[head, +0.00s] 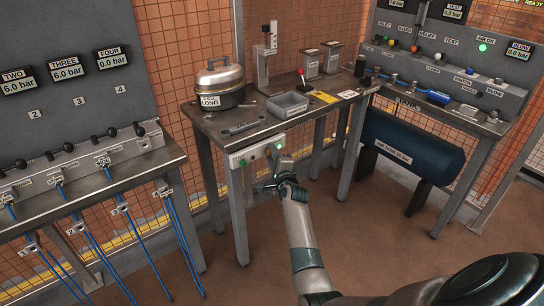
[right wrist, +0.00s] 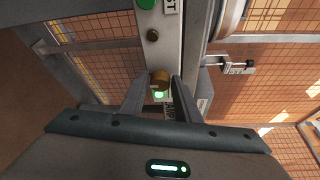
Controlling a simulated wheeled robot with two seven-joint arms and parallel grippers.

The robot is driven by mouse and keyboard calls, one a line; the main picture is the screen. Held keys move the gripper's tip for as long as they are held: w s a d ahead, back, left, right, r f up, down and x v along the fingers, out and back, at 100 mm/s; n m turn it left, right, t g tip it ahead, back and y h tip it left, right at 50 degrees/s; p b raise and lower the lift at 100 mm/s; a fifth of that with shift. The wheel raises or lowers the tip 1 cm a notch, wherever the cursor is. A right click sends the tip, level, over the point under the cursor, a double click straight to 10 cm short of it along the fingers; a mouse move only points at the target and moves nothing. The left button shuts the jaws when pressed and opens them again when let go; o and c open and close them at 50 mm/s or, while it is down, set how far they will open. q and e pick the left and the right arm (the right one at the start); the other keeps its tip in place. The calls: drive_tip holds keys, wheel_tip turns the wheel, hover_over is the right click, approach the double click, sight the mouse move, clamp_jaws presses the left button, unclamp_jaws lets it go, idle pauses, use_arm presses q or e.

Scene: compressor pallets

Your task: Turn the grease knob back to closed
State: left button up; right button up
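The front panel (head: 255,155) under the middle bench's edge has a green button (head: 243,162) and a lit green lamp (head: 279,146). The fingers look apart, with a narrow gap at each side of the knob. In the head view my right gripper (head: 268,186) is just below the panel. My left gripper is out of view.
The middle bench carries a lidded pot (head: 219,84), a grey tray (head: 287,105) and a wrench (head: 243,127). A left bench (head: 90,180) has a row of valves and blue hoses. A dark blue air tank (head: 412,145) stands under the right bench.

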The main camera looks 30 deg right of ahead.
drive_tip(key=c, duration=0.6)
drive_tip(key=shift+o, duration=0.2)
